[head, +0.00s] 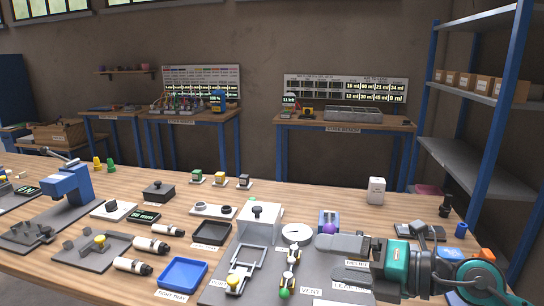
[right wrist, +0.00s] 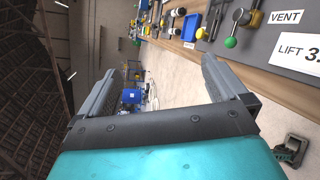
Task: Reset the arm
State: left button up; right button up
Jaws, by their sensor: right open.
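My right arm comes in from the lower right in the head view. Its teal and black gripper (head: 328,258) points left over the front right of the wooden table, with two grey fingers apart and nothing between them. The right wrist view shows the same open fingers (right wrist: 160,68), with floor and the table side beyond them. The gripper covers part of a grey panel (head: 225,290) with labels, a lever and a green knob (head: 284,292). My left arm and gripper are not in view.
A white box with a black knob (head: 258,222) stands left of my right gripper. A blue tray (head: 183,275) and several white cylinders lie farther left, near a blue press (head: 70,185). Blue-post shelving (head: 480,90) rises behind.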

jog(key=d+r+m+t+h, duration=0.35)
jog(key=r+m+t, duration=0.25)
jog(key=m+t, duration=0.75)
jog(key=s+d+f+m+g+h, duration=0.2)
jog(key=d+f+m+g+h, duration=0.1)
jog(key=d+f+m+h, duration=0.4)
jog(key=s+d+f+m+g+h, duration=0.25)
jog(key=f+m+h, duration=0.3)
jog(key=m, duration=0.35)
jog(key=s+a+f+m+g+y, duration=0.35)
jog(key=s+f+g, duration=1)
jog(key=s, duration=0.55)
jog(key=w+a+f+t+y, duration=0.1)
jog(key=w+a+f+t, duration=0.2)
jog(key=w+f+t, duration=0.4)
jog(key=shift+w+a+f+n+t, duration=0.35)
jog(key=shift+f+t, duration=0.3)
jog(key=shift+f, duration=0.8)
jog(key=shift+d, duration=0.1)
